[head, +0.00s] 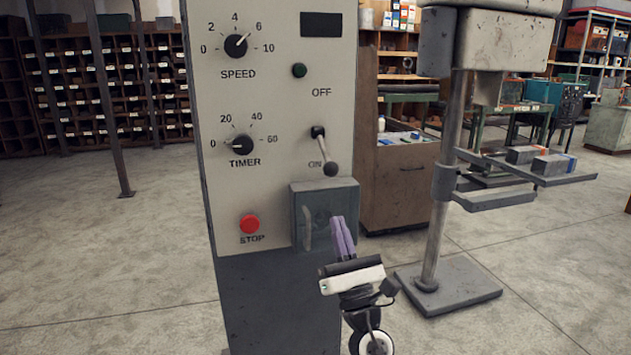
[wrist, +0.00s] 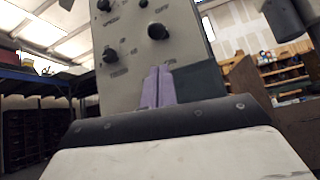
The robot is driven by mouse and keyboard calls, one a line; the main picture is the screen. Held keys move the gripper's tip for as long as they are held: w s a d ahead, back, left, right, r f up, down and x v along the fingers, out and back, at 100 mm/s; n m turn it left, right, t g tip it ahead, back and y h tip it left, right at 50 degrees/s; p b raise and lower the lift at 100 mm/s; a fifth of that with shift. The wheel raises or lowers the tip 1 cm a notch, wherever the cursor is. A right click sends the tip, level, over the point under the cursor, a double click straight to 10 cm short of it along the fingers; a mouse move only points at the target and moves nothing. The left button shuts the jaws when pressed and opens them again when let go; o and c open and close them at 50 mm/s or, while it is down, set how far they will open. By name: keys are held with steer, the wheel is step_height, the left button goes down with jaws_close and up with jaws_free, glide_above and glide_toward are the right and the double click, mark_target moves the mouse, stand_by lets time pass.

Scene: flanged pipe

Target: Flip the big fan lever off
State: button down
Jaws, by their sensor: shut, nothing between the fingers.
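The fan lever (head: 325,154) is a black-knobbed lever on the grey control panel (head: 225,185), between the OFF label above and the ON label below. Its ball end hangs down beside ON. In the wrist view the lever's round knob (wrist: 158,31) shows above my fingertips. My gripper (head: 342,236), with purple fingers, is shut and empty. It stands below the lever, in front of the small grey box on the panel, apart from the lever. The closed fingers also show in the wrist view (wrist: 158,86), pointing up toward the panel.
The grey box (head: 312,203) with a clear front juts out below the lever. A red STOP button (head: 249,224), a TIMER knob (head: 242,145) and a SPEED knob (head: 236,45) are to the left. A drill press stand (head: 447,280) is at right. Open floor lies left.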

steer(key=shift+r, duration=0.1)
steer(key=p, duration=0.3)
glide_toward(325, 151)
steer(key=w+a, duration=0.2)
steer(key=w, duration=0.1)
steer(key=shift+w+a+r+y+p, duration=0.1)
steer(key=shift+w+r+y+p, duration=0.25)
steer(key=shift+w+r, duration=0.4)
